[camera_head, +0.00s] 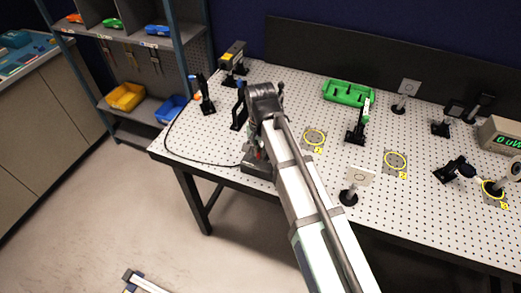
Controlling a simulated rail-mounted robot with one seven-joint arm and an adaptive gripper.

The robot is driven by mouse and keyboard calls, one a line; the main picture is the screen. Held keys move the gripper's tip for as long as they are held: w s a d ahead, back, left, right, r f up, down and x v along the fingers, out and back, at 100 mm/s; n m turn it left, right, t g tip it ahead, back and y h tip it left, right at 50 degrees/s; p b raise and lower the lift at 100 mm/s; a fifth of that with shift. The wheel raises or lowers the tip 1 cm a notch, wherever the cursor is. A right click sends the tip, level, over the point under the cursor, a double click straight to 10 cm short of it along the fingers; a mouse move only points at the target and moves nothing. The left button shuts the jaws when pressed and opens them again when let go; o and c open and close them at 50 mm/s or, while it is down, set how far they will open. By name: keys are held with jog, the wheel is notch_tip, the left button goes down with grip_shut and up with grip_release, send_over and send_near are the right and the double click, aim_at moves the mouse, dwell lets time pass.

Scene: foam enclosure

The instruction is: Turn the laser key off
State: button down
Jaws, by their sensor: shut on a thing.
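A dark laser control box (256,171) sits near the front edge of the perforated table, with a black cable running left from it. My gripper (257,153) is at this box, mostly hidden behind my own arm. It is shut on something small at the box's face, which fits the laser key. The key itself is hidden, so I cannot tell how it is turned. A small red spot shows beside the gripper. The black laser head (233,55) with a yellow label stands at the table's back left.
The optical table (225,150) holds several optic mounts. A white card on a post (357,180) stands right of my arm. Shelves with bins are at left.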

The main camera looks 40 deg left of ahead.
jog(key=c, duration=1.3)
grip_release()
jog(key=shift+o, duration=0.2)
notch_tip(320, 180, up, 12)
